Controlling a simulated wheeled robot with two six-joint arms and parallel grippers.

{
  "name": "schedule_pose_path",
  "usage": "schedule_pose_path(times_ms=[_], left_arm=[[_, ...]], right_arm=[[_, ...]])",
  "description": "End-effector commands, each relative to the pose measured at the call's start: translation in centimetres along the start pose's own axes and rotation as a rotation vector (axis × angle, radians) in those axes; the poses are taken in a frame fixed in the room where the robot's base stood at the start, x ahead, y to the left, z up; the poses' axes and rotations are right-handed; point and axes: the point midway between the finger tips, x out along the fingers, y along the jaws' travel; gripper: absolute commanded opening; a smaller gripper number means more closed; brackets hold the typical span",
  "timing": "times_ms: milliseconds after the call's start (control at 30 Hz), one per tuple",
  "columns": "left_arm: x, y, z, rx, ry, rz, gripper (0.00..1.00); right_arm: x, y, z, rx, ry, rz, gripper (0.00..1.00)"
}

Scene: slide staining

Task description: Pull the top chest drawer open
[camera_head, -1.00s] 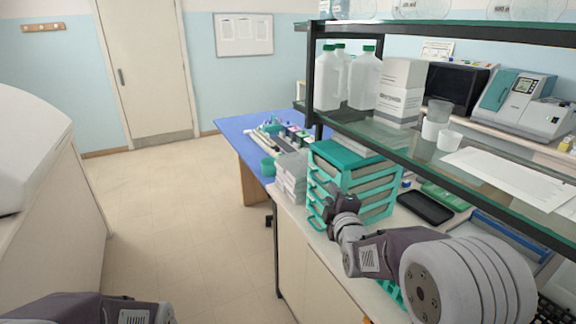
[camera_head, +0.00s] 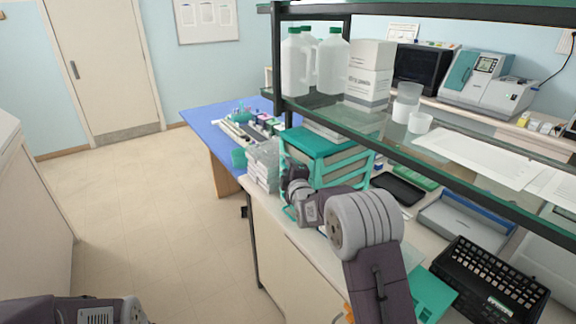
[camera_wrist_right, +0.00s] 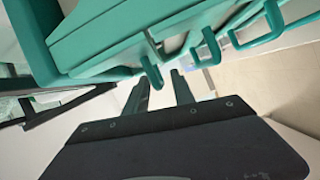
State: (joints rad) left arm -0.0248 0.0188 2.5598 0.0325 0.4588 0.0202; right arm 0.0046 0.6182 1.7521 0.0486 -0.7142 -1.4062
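The green drawer chest (camera_head: 318,143) stands on the bench under the glass shelf. Its drawer fronts face left, and my right wrist partly hides them. My right gripper (camera_head: 287,172) is at the front of the chest, its fingertips hard to make out there. In the right wrist view, the two dark fingers (camera_wrist_right: 160,82) are apart, close to the green hooked handles (camera_wrist_right: 205,48). The tip of one handle (camera_wrist_right: 151,72) shows near the finger gap; I cannot tell whether they touch. The drawers appear closed. A part of my left arm shows at bottom left; its gripper is out of view.
Grey-white boxes (camera_head: 263,163) stand close beside the chest front. The glass shelf (camera_head: 350,112) with bottles (camera_head: 330,62) hangs above. A black rack (camera_head: 488,278) lies at right. The floor at left is clear.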

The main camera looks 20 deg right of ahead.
Motion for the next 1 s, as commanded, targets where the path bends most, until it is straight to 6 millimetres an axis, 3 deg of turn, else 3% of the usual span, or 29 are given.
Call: schedule_pose_path(times_ms=[300,333,433,1000], left_arm=[[-0.11,0.0,0.0,0.0,0.0,0.0,0.36],[-0.11,0.0,0.0,0.0,0.0,0.0,0.36],[-0.11,0.0,0.0,0.0,0.0,0.0,0.36],[-0.12,0.0,0.0,0.0,0.0,0.0,0.36]], right_arm=[[0.66,-0.06,0.01,0.0,0.0,0.0,0.3],[0.66,-0.05,0.01,0.0,0.0,0.0,0.27],[0.65,-0.06,0.01,0.0,0.0,0.0,0.0],[0.63,-0.11,0.01,-0.001,0.0,-0.002,0.0]])
